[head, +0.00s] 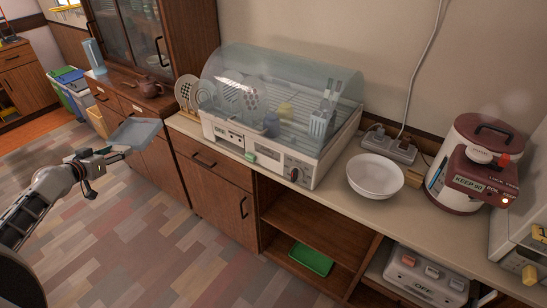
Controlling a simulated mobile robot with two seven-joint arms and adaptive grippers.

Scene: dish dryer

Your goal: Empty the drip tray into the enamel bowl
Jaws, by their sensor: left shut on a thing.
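The drip tray (140,131), a shallow grey-blue tray, is held up at the left over the floor, in front of the wooden cabinets. My left gripper (117,151) is shut on its near left edge. The tray looks roughly level; I cannot tell whether it holds water. The white enamel bowl (375,178) stands upright on the counter, right of the dish dryer (276,120), well apart from the tray. The bowl's inside looks empty. My right gripper is not in view.
The dish dryer has a clear domed lid over plates and utensils. A power strip (389,146) lies behind the bowl, and a red and white pot (472,162) stands right of it. A green tray (311,259) lies on the lower shelf.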

